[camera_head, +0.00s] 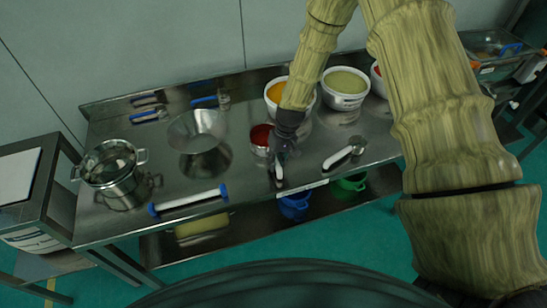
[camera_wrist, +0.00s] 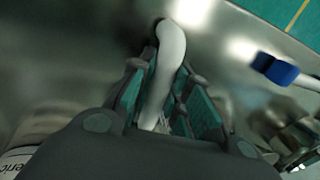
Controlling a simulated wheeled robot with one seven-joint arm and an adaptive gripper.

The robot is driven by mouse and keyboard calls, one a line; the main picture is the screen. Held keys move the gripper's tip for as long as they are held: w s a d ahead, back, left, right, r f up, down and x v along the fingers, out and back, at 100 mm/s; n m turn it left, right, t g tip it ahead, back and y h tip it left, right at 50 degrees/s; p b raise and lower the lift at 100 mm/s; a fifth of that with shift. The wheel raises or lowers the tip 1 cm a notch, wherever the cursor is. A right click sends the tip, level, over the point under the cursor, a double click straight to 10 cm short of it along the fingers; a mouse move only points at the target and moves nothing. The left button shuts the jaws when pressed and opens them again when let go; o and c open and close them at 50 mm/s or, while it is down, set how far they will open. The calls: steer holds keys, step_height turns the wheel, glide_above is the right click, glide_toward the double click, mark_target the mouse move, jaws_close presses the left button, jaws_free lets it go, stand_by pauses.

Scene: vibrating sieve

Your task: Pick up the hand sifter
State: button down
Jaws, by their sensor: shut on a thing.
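My gripper (camera_head: 281,158) is low over the front part of the steel table. It is shut on a white handle, taken as the hand sifter (camera_head: 278,172). In the wrist view the white handle of the hand sifter (camera_wrist: 170,48) stands between the two teal-padded fingers of my gripper (camera_wrist: 165,95). Its far end curves out beyond the fingertips. The head of the tool is hidden by my gripper, and I cannot tell whether it is clear of the table.
A white-handled scoop (camera_head: 337,158) lies just right of my gripper. A small bowl with red contents (camera_head: 260,137) stands close on its left. White tubs of orange (camera_head: 275,93) and yellow-green (camera_head: 345,87) contents stand behind. A blue-ended bar (camera_head: 190,202) lies at the front left.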

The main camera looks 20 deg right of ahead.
steer(key=shift+r, duration=0.1)
steer(key=shift+r+b, duration=0.7)
steer(key=shift+r, duration=0.1)
steer(key=shift+s+a+r+b, duration=0.2)
steer(key=shift+s+r+b, duration=0.05)
steer(key=shift+r+b, duration=0.45)
steer(key=s+a+r+b, duration=0.1)
steer(key=s+a+b, duration=0.3)
steer(key=s+a, duration=0.5)
steer(key=s, duration=0.3)
steer(key=shift+s+r+b, duration=0.2)
steer(key=shift+r+b, duration=0.1)
steer(key=shift+r, duration=0.25)
